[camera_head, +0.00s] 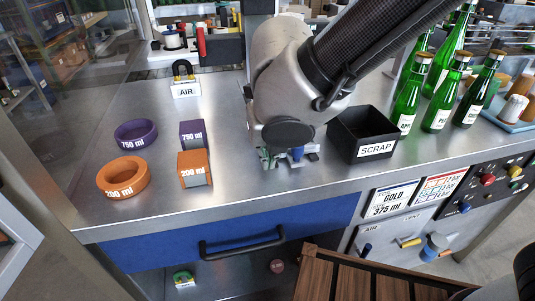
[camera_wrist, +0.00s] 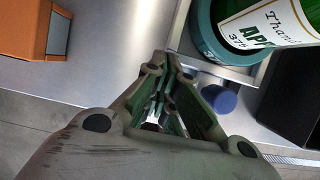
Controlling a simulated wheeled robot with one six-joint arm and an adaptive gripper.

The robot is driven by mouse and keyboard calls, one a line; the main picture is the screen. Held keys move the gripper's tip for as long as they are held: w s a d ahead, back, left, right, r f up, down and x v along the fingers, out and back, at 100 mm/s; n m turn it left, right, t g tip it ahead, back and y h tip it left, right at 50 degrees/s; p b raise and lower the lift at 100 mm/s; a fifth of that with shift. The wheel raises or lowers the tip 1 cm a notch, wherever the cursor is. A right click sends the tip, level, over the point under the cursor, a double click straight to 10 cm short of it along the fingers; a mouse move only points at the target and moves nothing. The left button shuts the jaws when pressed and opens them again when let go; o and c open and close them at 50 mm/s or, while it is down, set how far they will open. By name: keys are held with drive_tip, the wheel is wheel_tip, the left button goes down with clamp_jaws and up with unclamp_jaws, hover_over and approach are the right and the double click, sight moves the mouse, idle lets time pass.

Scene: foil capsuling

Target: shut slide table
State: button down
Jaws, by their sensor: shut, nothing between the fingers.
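In the wrist view, a light metal plate (camera_wrist: 185,42) beside my gripper carries a teal round holder (camera_wrist: 207,45). I take this as the slide table, though its full extent and position are hidden. A green bottle (camera_wrist: 290,8) with a white label stands in or over the holder. A blue knob (camera_wrist: 220,98) sits just right of my fingers. My gripper (camera_wrist: 170,75) is shut and empty, close beside the plate and knob; contact cannot be told. In the head view, my arm covers most of this station, with the blue knob (camera_head: 297,153) showing below it.
The black SCRAP bin (camera_head: 362,132) stands close right, with several green bottles (camera_head: 437,108) beyond. An orange block (camera_head: 194,168), a purple block (camera_head: 192,134) and two rings, purple (camera_head: 135,133) and orange (camera_head: 123,178), lie left. A blue drawer (camera_head: 165,245) is below. The worktop's left-centre is clear.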

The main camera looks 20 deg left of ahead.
drive_tip(key=w+a, duration=0.3)
drive_tip(key=w, duration=0.3)
drive_tip(key=w+a, duration=0.4)
drive_tip(key=w, duration=0.1)
drive_tip(key=w+a, duration=0.3)
drive_tip(key=w, duration=0.3)
drive_tip(key=shift+w+a, duration=0.35)
drive_tip(key=shift+a, duration=0.05)
